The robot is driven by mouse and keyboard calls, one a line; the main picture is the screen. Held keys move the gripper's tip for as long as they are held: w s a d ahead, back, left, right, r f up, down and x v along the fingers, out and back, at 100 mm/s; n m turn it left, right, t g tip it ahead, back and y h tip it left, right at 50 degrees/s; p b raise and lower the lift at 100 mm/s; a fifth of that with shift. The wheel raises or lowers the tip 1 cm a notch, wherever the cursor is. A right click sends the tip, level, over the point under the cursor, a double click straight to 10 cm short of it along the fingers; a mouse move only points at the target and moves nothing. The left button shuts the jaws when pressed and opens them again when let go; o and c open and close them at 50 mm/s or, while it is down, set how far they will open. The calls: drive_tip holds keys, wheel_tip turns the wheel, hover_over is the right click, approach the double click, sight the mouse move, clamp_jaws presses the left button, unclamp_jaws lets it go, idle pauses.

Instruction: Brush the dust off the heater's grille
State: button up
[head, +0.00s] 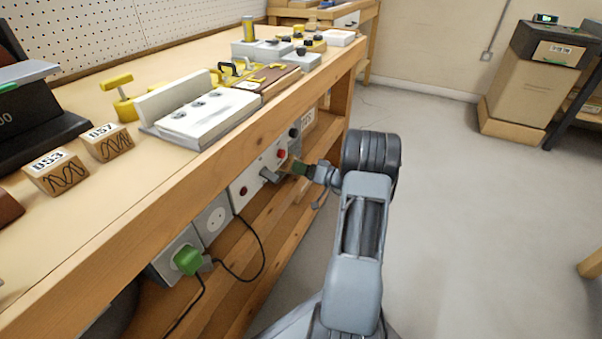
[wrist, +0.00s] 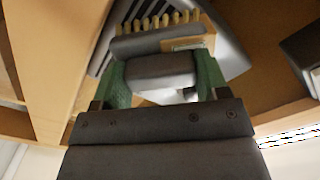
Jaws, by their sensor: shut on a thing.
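In the wrist view, my gripper (wrist: 161,78) has its green fingers closed on the grey handle of a brush (wrist: 155,44). The brush's pale bristle tufts point away from my gripper. Behind the brush is a pale grey housing (wrist: 232,58), seemingly the heater, with dark grille slats (wrist: 104,48) at its left. I cannot tell whether the bristles touch the slats, and no dust can be made out. In the head view, my gripper (head: 300,168) is small beside the bench front, below the top. The brush and grille are not clear there.
A green plug (head: 187,260) and black cables hang at the left. Clamps, blocks and boxes cover the bench top (head: 140,190).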

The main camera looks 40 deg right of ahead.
drive_tip(key=w+d, duration=0.5)
drive_tip(key=d, duration=0.4)
drive_tip(key=shift+w+d, duration=0.2)
drive_tip(key=shift+d, duration=0.05)
idle(0.8)
drive_tip(key=shift+s+a, duration=0.85)
drive_tip(key=shift+a, duration=0.65)
drive_tip(key=shift+s+a, duration=0.8)
drive_tip(key=shift+a, duration=0.75)
drive_tip(key=shift+s+a, duration=0.85)
drive_tip(key=shift+a, duration=0.65)
drive_tip(key=shift+s+a, duration=0.4)
drive_tip(key=shift+a, duration=0.35)
drive_tip(key=shift+s+a, duration=0.35)
drive_tip(key=shift+a, duration=0.4)
drive_tip(key=v, duration=0.6)
drive_tip(key=shift+d, duration=0.1)
